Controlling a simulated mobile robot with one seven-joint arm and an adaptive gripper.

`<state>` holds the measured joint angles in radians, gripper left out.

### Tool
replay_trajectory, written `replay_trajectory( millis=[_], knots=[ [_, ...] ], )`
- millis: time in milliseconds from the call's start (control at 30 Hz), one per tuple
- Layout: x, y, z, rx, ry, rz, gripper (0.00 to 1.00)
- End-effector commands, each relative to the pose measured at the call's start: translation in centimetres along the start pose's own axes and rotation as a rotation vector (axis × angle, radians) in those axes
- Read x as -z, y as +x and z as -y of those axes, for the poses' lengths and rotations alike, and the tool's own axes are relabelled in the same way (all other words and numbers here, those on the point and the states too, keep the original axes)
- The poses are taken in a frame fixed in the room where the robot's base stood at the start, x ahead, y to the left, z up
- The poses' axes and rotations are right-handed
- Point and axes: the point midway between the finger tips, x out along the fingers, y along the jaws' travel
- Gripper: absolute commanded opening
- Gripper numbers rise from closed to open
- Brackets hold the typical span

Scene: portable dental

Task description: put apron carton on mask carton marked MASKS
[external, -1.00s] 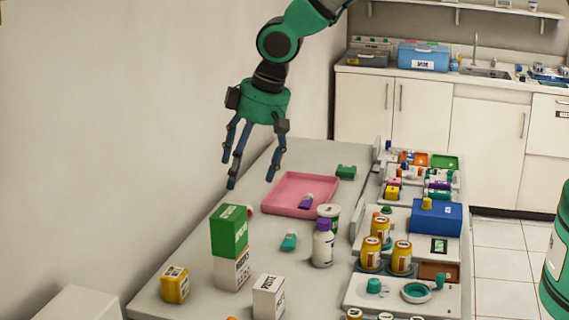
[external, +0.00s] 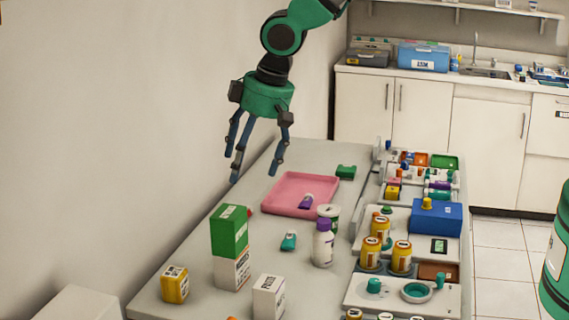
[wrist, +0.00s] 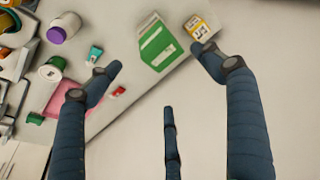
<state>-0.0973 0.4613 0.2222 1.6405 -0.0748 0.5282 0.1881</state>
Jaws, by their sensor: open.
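A green carton (external: 230,230) with a white label stands upright on a white carton (external: 232,272) near the left edge of the table. Their print is too small to read surely, so I cannot confirm which is the apron carton and which is marked MASKS. In the wrist view the green carton (wrist: 158,47) shows beyond the fingers, with the lower carton mostly hidden. My gripper (external: 256,175) is open and empty, above and behind the stack, clear of it. Its spread fingers (wrist: 160,65) also show in the wrist view.
A yellow carton (external: 174,285) and another white carton (external: 269,297) stand at the near end of the table. A white bottle with a purple cap (external: 323,246) and a pink tray (external: 280,204) are to the right. Several jars and trays line the right side.

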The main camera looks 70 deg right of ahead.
Motion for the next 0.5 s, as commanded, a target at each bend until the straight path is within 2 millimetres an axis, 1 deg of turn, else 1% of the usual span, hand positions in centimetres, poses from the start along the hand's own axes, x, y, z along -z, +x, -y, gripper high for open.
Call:
replay_trajectory(
  millis=[33,67,167,267,300,500],
  knots=[
    [0.0,-1.1,-0.2,0.0,0.0,-0.006,0.81],
    [-0.1,-1.7,-0.3,0.0,0.0,-0.007,0.81],
    [-0.6,-4.3,-0.7,0.001,0.0,-0.014,0.81],
    [-1.3,-7.6,-1.2,0.001,0.0,-0.025,0.81],
    [-1.7,-9.0,-1.4,0.001,0.0,-0.029,0.81],
    [-4.3,-15.8,-2.6,0.003,-0.003,-0.047,0.81]
  ],
)
